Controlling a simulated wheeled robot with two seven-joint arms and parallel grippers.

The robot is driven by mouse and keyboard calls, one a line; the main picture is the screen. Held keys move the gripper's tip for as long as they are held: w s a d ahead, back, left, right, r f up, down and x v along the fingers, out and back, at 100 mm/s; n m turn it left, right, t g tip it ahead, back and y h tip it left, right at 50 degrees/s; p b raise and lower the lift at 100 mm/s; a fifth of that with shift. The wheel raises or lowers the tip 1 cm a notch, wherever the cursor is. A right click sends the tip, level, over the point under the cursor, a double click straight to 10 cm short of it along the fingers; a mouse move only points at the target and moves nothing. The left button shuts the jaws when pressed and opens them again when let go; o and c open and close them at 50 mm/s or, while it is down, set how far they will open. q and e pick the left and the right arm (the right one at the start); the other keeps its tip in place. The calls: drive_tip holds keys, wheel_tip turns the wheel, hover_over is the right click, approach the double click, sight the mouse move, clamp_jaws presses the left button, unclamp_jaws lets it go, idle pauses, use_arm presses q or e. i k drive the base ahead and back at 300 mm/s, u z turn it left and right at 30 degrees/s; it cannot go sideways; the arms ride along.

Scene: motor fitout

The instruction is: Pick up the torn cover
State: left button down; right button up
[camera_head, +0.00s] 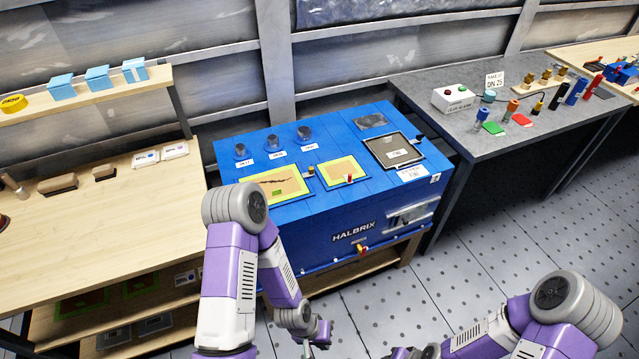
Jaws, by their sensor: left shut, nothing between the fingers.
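A cover with a yellow-green rim and a tan face (262,188) lies flat on top of the blue HALBRIX machine (345,205), at the left front. A dark jagged line like a tear crosses its face, and a small green label sits on it. My left gripper (309,347) hangs low at the bottom edge of the picture, in front of the machine and well apart from the cover. It is shut and empty. My right arm comes in at the lower right; its fingers are outside the picture.
A smaller yellow-rimmed cover (338,173) and a dark-framed panel (394,149) lie farther right on the machine. Several dark round knobs (272,141) stand at its back. A wooden bench (130,215) is at left, a grey table (480,145) with coloured parts at right.

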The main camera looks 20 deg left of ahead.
sight(278, 185)
drive_tip(key=z, duration=0.4)
drive_tip(key=i, duration=0.9)
drive_tip(key=u, duration=1.55)
